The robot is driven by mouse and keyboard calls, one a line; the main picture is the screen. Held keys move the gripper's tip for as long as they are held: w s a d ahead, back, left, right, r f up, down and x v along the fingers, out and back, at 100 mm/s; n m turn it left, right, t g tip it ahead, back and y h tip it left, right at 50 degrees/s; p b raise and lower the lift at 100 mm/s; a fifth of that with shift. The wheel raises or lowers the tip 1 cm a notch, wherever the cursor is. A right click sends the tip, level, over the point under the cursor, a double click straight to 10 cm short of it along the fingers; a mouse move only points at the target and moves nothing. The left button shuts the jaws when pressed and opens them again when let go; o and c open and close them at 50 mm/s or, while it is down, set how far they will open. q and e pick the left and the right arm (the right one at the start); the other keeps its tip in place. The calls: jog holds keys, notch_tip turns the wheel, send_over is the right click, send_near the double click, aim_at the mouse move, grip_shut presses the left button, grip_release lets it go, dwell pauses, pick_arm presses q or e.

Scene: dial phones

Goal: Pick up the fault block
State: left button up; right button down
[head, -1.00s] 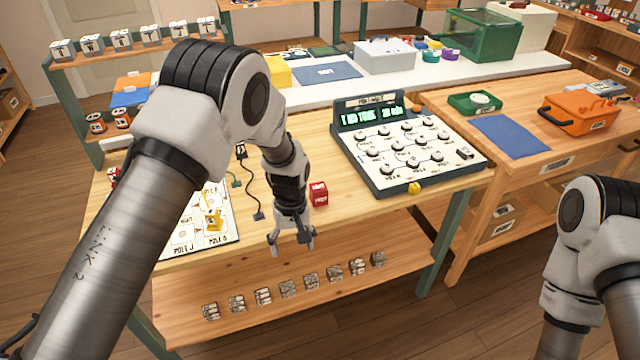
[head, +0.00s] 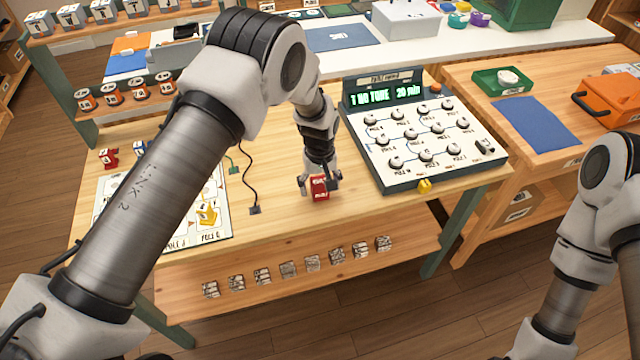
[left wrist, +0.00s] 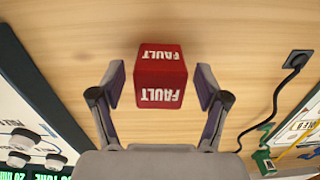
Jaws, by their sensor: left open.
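The fault block (head: 319,188) is a small red cube with white lettering, standing on the wooden table near its front edge. In the left wrist view the block (left wrist: 160,78) reads FAULT on two faces. My left gripper (head: 320,184) is over the block with its fingers apart. In the left wrist view the left gripper (left wrist: 160,88) has one finger on each side of the block, with a visible gap on both sides. My right arm shows at the right edge of the head view, but its gripper is out of sight.
A black cable (head: 250,180) lies to the left, beside a printed board (head: 218,222). Several small blocks (head: 289,269) line the lower shelf.

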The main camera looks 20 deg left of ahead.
pick_arm(q)
jog(key=shift+w+f, duration=0.25)
jog(key=shift+w, duration=0.05)
jog(key=shift+s+r, duration=0.35)
jog(key=c, duration=0.5)
jog(key=shift+s+r, duration=0.15)
jog(key=shift+s, duration=0.05)
jog(key=c, duration=0.5)
jog(key=shift+w, duration=0.15)
jog(key=c, duration=0.4)
